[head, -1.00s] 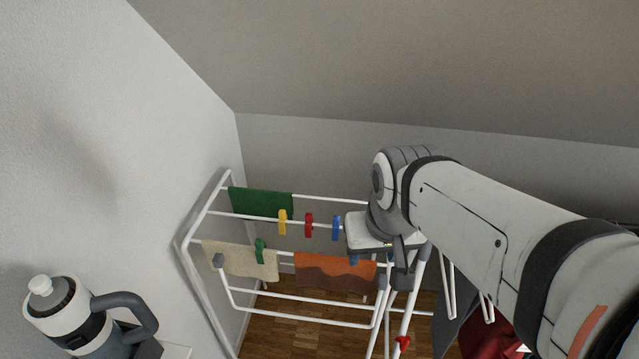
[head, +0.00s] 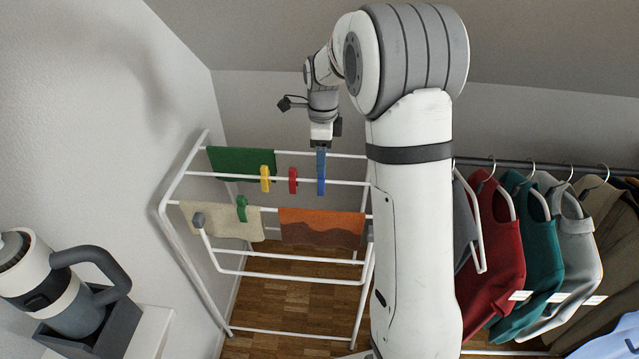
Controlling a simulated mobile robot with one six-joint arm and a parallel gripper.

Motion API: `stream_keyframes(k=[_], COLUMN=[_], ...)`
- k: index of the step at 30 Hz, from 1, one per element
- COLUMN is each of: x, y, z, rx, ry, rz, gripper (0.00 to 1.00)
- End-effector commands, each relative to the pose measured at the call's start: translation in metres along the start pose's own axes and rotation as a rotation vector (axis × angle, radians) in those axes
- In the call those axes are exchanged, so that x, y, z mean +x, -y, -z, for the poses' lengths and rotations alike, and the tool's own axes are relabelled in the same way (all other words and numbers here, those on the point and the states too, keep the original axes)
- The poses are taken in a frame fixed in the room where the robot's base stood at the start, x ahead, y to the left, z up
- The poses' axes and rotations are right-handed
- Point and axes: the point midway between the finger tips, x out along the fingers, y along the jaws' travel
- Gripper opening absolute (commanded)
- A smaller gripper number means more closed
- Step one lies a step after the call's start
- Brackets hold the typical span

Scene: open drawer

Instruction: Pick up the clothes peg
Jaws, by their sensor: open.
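A blue clothes peg (head: 321,182) is clipped on a white rail of the drying rack. A red peg (head: 293,180) and a yellow peg (head: 265,178) sit on the same rail to its left. A green peg (head: 242,208) is on a nearer rail, at the beige cloth. My gripper (head: 321,156) points down directly over the blue peg, with its blue fingertips at the peg's top. The jaws are open. Blue overlaps blue here, so I cannot tell whether the fingertips straddle the peg or stop just above it.
The white drying rack (head: 289,275) also carries a green cloth (head: 238,162), a beige cloth (head: 222,222) and an orange-brown cloth (head: 322,230). A wall stands close on the left. Clothes on hangers (head: 535,240) fill the right.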

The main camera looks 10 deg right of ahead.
Motion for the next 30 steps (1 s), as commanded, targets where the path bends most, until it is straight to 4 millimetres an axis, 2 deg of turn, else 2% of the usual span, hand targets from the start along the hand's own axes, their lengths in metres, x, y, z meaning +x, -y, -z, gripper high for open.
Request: stream_keyframes(k=[18, 26, 30], x=[0.075, 0.077, 0.077], y=[0.0, 0.001, 0.001], z=[-0.001, -0.001, -0.001], rx=[0.013, 0.013, 0.013], ry=[-0.001, 0.0, 0.0], rz=[-0.004, -0.001, -0.001], gripper=[0.59, 0.59, 0.47])
